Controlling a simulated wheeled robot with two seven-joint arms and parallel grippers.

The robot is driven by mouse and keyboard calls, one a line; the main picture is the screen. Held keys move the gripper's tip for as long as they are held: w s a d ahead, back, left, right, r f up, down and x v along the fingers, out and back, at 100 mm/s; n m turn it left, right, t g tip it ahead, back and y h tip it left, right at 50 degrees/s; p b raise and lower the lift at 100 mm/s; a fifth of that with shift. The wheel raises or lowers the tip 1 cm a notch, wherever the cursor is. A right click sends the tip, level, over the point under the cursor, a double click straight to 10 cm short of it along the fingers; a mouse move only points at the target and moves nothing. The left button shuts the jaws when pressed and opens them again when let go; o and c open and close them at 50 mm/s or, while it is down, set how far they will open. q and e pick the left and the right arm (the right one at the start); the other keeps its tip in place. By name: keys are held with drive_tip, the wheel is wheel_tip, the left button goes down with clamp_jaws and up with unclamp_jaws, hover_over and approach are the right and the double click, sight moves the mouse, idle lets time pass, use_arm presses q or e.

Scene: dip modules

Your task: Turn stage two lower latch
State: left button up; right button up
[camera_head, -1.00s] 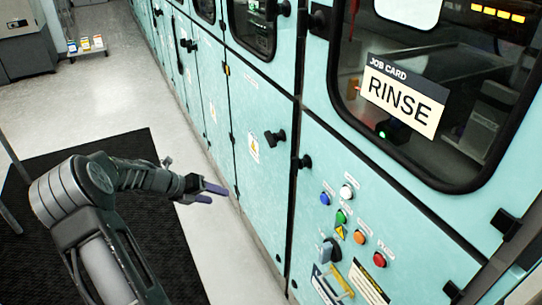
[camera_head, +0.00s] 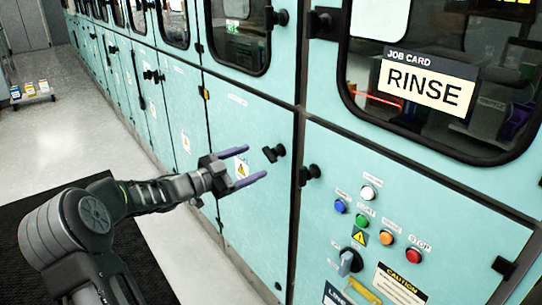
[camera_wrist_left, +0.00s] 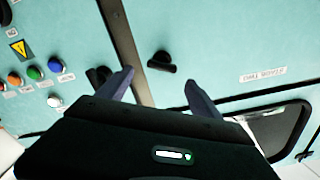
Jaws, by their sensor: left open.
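The lower latch, a black T-shaped handle (camera_head: 273,152), sits on a teal lower door near its right edge in the head view. It also shows in the left wrist view (camera_wrist_left: 162,62), beyond the gap between my fingers, near a panel labelled STAGE TWO (camera_wrist_left: 263,75). My left gripper (camera_head: 254,163) is open and empty, its two purple-grey fingers pointing toward the latch. The fingertips appear short of the handle; exact distance is hard to judge. The fingers also show in the left wrist view (camera_wrist_left: 159,79). My right gripper is out of view.
Another black knob (camera_head: 309,174) is on the neighbouring panel. A red stop button (camera_head: 413,255), other coloured buttons and a rotary switch (camera_head: 350,262) lie lower right. A window with a RINSE card (camera_head: 430,84) is above. Open floor (camera_head: 75,130) lies left.

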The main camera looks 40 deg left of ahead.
sight(266, 155)
use_arm(q)
drive_tip(key=shift+s+a, duration=0.1)
drive_tip(key=shift+a, duration=0.05)
drive_tip(key=shift+x, duration=3.95)
drive_tip(key=shift+c, duration=0.4)
drive_tip(key=c, duration=1.3)
drive_tip(key=n+p, duration=0.2)
drive_tip(key=p, duration=0.2)
drive_tip(key=n+p, duration=0.2)
drive_tip(key=p, duration=0.2)
drive_tip(key=shift+r+n, duration=0.35)
drive_tip(key=shift+n, duration=0.05)
drive_tip(key=shift+a+f+n+p, duration=0.1)
drive_tip(key=shift+f+n+p, duration=0.05)
drive_tip(key=shift+n+p, duration=0.15)
drive_tip(key=shift+f, duration=0.15)
drive_tip(key=o, duration=1.4)
